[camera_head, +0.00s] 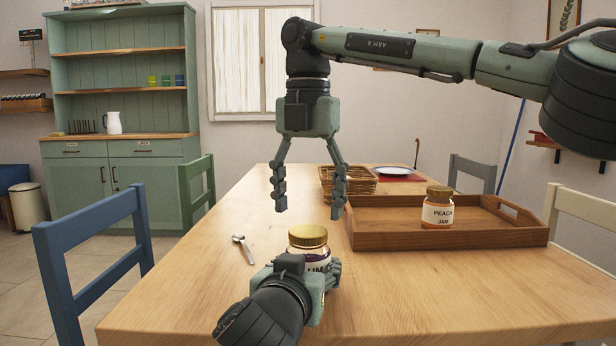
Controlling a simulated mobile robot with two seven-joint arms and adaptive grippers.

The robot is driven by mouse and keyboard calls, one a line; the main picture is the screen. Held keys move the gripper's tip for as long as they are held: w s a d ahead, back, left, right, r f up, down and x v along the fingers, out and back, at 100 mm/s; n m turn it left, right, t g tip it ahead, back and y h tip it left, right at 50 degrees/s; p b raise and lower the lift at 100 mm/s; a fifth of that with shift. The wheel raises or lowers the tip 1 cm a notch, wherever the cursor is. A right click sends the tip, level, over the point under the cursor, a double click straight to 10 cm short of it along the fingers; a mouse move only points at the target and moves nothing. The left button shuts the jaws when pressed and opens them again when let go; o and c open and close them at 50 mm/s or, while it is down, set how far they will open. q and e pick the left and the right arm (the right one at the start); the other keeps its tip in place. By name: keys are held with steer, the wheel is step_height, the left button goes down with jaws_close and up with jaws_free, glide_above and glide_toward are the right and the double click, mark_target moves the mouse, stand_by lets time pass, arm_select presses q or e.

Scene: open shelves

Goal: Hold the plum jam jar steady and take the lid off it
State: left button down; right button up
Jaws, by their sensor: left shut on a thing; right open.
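The plum jam jar (316,265) stands upright on the wooden table, with dark contents and a label that is partly hidden. Its gold lid (308,236) is on top. My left gripper (325,274) is shut around the jar's body from the front and hides its lower part. My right gripper (308,211) is open and empty, pointing down above the jar, with its fingers spread wide and apart from the lid.
A wooden tray (385,240) with a peach jam jar (437,212) is to the right. A spoon (243,249) lies left of the plum jar. A wicker basket (349,187) and a plate (394,172) are farther back. Chairs, including a blue one (95,262), surround the table. The front right tabletop is clear.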

mark_target(308, 231)
steer(key=shift+f, duration=1.7)
steer(key=c, duration=1.2)
steer(key=n, duration=2.1)
steer(key=shift+r+n, duration=0.1)
steer(key=shift+n, duration=0.3)
steer(key=shift+r, duration=0.15)
